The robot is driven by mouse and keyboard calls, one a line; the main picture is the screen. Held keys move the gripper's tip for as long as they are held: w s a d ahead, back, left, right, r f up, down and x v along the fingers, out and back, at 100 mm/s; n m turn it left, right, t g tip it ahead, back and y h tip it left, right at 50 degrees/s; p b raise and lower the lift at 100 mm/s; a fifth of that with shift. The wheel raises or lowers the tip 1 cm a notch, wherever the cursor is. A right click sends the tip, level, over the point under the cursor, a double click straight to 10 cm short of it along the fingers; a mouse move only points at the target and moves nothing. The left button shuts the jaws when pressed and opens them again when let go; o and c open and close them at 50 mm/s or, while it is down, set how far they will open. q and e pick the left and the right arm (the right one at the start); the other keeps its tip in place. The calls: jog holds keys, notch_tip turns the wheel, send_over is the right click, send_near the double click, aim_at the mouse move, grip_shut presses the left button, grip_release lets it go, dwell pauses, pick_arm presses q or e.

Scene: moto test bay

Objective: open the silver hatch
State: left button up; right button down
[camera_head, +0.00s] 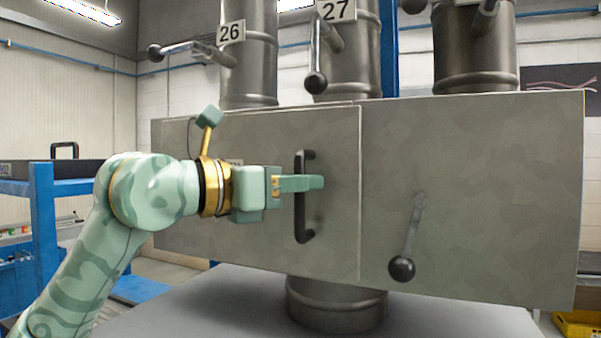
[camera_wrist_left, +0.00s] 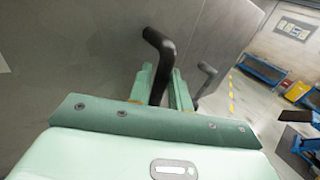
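The silver hatch (camera_head: 250,235) is a flat grey metal door on the left part of a wide box, flush with the box front. It has a vertical black bar handle (camera_head: 303,225) near its right edge. My left gripper (camera_head: 302,183) reaches in from the left at mid-height of the handle, one finger in front of the bar. In the left wrist view, the handle (camera_wrist_left: 158,62) runs between the two green fingers (camera_wrist_left: 163,88). Whether both fingers press on it cannot be told. My right gripper is not in view.
The right panel (camera_head: 500,190) carries a lever with a black ball (camera_head: 402,268). Metal pipes rise above the box, with signs 26 (camera_head: 231,32) and 27 (camera_head: 336,10) and more ball levers. A blue stand (camera_head: 44,215) is at the left. A grey surface (camera_head: 235,305) lies below.

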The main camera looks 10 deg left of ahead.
pick_arm(q)
jog(key=shift+w+d, duration=0.2)
jog(key=shift+a, duration=0.1)
grip_shut()
jog(key=shift+s, duration=0.15)
